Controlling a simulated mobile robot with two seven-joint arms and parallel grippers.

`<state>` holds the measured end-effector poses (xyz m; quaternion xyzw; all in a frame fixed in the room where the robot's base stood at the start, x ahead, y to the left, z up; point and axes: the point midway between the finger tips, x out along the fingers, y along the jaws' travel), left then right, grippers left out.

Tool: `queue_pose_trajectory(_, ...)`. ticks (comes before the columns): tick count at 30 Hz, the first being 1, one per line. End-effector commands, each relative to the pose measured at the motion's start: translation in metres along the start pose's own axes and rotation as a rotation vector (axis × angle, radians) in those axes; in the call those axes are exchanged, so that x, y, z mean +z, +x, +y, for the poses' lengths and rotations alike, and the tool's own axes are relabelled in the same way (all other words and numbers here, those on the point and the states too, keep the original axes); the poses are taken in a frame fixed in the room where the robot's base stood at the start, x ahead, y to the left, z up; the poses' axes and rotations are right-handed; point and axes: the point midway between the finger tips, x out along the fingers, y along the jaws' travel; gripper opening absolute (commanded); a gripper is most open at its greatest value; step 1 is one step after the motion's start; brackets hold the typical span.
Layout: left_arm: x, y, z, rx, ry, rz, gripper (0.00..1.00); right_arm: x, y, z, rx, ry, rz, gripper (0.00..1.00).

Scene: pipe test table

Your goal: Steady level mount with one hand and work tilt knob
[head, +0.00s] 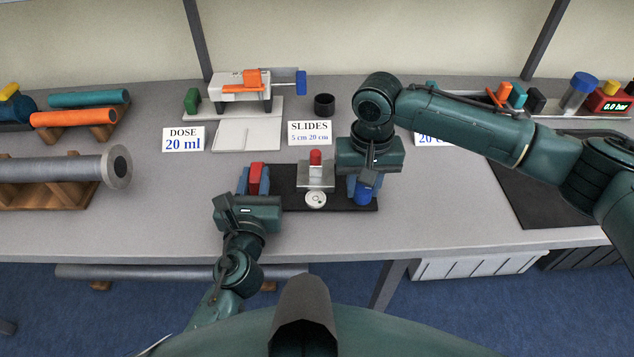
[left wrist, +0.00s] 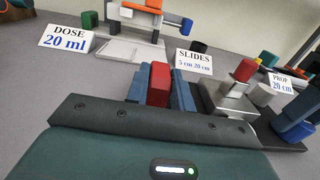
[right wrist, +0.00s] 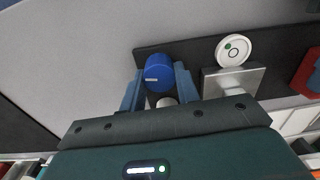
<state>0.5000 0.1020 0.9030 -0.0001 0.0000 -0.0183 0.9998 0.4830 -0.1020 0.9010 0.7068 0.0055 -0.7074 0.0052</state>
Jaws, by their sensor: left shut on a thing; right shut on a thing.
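The level mount is a black base plate (head: 290,198) on the table with a metal block (head: 317,178), a red knob (head: 315,157) on top and a round white level dial (head: 316,199). A red block (head: 257,177) stands at its left end. My left gripper (head: 254,185) is shut on this red block, which also shows between the fingers in the left wrist view (left wrist: 159,83). A blue knob (head: 364,194) is at the right end. My right gripper (head: 364,186) is shut on it, with a finger either side in the right wrist view (right wrist: 158,75). A green spot shows on the dial (right wrist: 234,50).
A DOSE card (head: 183,139) and a SLIDES card (head: 310,132) stand behind the mount. A black cup (head: 324,104) and an orange and white device (head: 240,87) are further back. A grey pipe (head: 60,169) lies on wooden supports at left. The table's front strip is clear.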

Motion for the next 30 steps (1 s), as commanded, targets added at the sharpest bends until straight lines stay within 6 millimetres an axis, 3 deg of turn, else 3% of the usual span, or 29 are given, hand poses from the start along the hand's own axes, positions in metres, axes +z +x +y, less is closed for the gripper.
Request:
queue_pose_trajectory(3,0.0001,0.0001,0.0006,0.001,0.001,0.000,0.00,-0.0003,-0.0001,0.0007,0.000,0.087,0.000,0.04)
queue_pose_trajectory(12,0.0000,0.0001,0.0008,0.002,0.001,0.000,0.00,-0.0005,-0.0003,0.0010,0.001,0.111,0.001,0.04)
queue_pose_trajectory(21,0.0001,0.0001,0.0010,0.002,0.001,0.000,0.00,-0.0002,-0.0004,0.0017,0.000,0.391,0.001,0.04)
queue_pose_trajectory(30,0.0000,0.0001,0.0011,0.003,0.002,0.000,0.00,-0.0001,-0.0003,0.0019,0.001,0.417,0.001,0.04)
